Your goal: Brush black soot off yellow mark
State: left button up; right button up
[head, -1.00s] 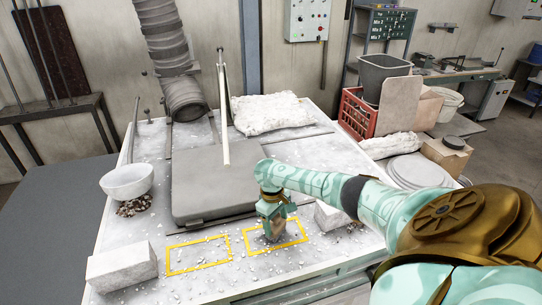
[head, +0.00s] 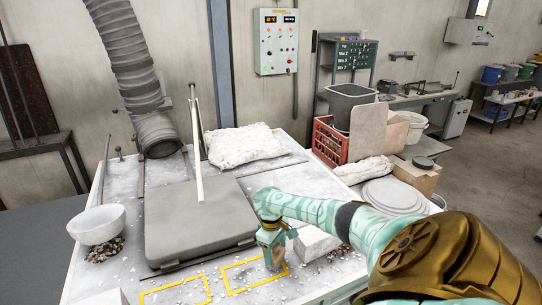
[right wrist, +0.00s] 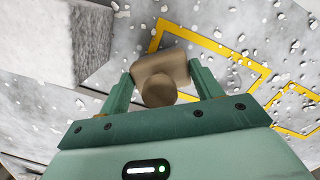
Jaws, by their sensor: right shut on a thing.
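Two yellow outlines are on the white table: the right one (head: 258,284) and the left one (head: 174,285), partly cut off by the frame's lower edge. Inside the right one is a greyish smudge with white crumbs; I cannot make out clear black soot. My right gripper (head: 272,248) is low over the right end of this outline. In the right wrist view it is shut on a brown brush (right wrist: 160,72) with a round knob, whose body covers part of the yellow line (right wrist: 222,48). The brush's underside is hidden. My left gripper is not in view.
A white block (head: 314,243) stands close to the right of my gripper; it is at upper left in the wrist view (right wrist: 88,42). A grey slab (head: 195,225) lies behind the outlines. A white bowl (head: 97,222) sits at left. White crumbs litter the table.

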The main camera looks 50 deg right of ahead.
jog(key=shift+w+a+f, duration=0.1)
jog(key=shift+w+a, duration=0.25)
jog(key=shift+a, duration=0.4)
jog(key=shift+w+a+f, duration=0.1)
jog(key=shift+w+a, duration=0.25)
jog(key=shift+a, duration=0.35)
jog(key=shift+w+a, duration=0.35)
jog(key=shift+a, duration=0.4)
jog(key=shift+w+a+r, duration=0.1)
jog(key=shift+w+a, duration=0.45)
jog(key=shift+a, duration=0.35)
jog(key=shift+w+a+r, duration=0.1)
jog(key=shift+w+a, duration=0.45)
jog(key=shift+a, duration=0.35)
jog(key=shift+w+a, duration=0.55)
jog(key=shift+a, duration=0.35)
jog(key=shift+w+a+f, duration=0.1)
jog(key=shift+w+a, duration=0.35)
jog(key=shift+a, duration=0.35)
jog(key=shift+w+a, duration=0.45)
jog(key=shift+a, duration=0.35)
jog(key=shift+d+r, duration=0.1)
jog(key=shift+r, duration=2.9)
jog(key=shift+r, duration=0.1)
